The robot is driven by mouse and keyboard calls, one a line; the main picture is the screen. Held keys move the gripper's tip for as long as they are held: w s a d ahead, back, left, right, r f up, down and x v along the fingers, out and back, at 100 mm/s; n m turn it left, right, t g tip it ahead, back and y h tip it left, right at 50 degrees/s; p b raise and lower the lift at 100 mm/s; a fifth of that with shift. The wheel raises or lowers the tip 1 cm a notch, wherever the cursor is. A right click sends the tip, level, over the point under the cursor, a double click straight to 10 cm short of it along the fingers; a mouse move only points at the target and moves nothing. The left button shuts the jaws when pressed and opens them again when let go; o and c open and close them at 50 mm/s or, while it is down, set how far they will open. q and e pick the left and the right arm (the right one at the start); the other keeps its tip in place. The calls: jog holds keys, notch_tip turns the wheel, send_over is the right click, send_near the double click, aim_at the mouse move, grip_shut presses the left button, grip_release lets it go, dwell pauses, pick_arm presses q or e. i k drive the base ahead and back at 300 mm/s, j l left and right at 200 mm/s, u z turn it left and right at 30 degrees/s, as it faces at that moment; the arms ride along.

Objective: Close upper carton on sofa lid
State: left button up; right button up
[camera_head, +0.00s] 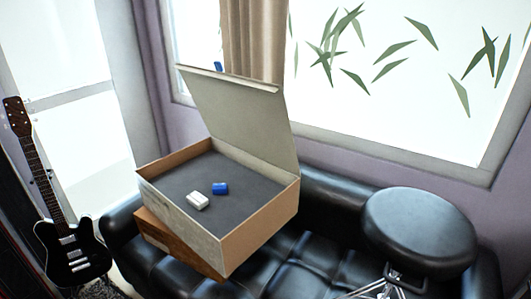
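The upper carton (198,231) sits on a brown lower carton (180,245) on the black sofa. Its lid (235,115) is open, hinged at the back edge, and stands up leaning slightly back. The dark grey inside shows, with a white block (198,201) and a blue block (220,188) lying on its floor. The lower carton is mostly hidden under the upper one. I see neither of my grippers clearly in the head view.
The black sofa (290,270) runs below the window. A round black padded seat (418,228) with metal parts (385,288) under it stands at the right. A black guitar (70,250) leans at the left. A beige curtain (252,40) hangs behind the lid.

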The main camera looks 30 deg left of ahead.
aim_at(250, 115)
jog(key=i+j+z, duration=0.1)
jog(key=j+z, duration=0.2)
jog(key=j, duration=0.45)
jog(key=j+z, duration=0.3)
jog(key=j, duration=0.45)
